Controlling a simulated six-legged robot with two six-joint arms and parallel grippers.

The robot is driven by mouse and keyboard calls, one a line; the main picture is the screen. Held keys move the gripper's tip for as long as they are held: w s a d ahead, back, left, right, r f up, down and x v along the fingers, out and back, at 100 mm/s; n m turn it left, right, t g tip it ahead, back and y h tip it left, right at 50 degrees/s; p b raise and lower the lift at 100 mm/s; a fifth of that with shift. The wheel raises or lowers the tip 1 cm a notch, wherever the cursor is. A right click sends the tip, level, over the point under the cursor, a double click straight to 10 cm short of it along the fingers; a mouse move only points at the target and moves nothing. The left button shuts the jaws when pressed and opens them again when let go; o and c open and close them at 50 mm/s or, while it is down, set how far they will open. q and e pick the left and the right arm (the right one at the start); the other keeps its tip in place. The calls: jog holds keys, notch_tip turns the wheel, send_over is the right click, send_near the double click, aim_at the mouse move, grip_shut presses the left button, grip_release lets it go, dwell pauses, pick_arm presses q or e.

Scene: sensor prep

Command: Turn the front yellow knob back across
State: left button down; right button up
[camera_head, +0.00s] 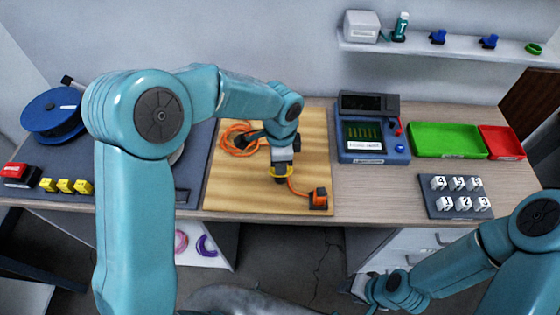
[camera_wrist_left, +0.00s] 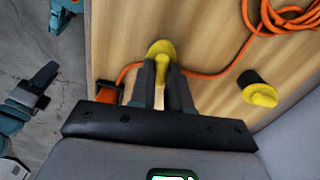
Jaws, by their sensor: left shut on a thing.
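The front yellow knob (camera_head: 273,172) is on the wooden board (camera_head: 228,198), under my left gripper (camera_head: 281,174). In the left wrist view the yellow knob (camera_wrist_left: 161,48) has a raised grip bar between the fingertips of my left gripper (camera_wrist_left: 162,72), which is shut on it. A second yellow knob (camera_wrist_left: 261,95) on a black base stands apart, farther back on the board. My right gripper (camera_head: 366,288) is low at the front, off the table; its fingers are too unclear to tell open from shut.
An orange cable (camera_head: 238,145) is coiled on the board and runs past the knob to an orange connector (camera_head: 318,198) at the front right. A blue device (camera_head: 372,150) stands right of the board. Green (camera_head: 445,140) and red (camera_head: 502,142) trays are farther right.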

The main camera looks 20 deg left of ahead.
pick_arm(q)
jog(key=shift+w+d+m, duration=0.1)
jog(key=shift+m, duration=0.5)
jog(key=c, duration=1.1)
grip_release()
jog(key=shift+r, duration=0.1)
jog(key=shift+r, duration=0.35)
notch_tip(320, 180, up, 16)
jog(key=shift+f+b, duration=0.25)
jog(key=shift+b, duration=0.1)
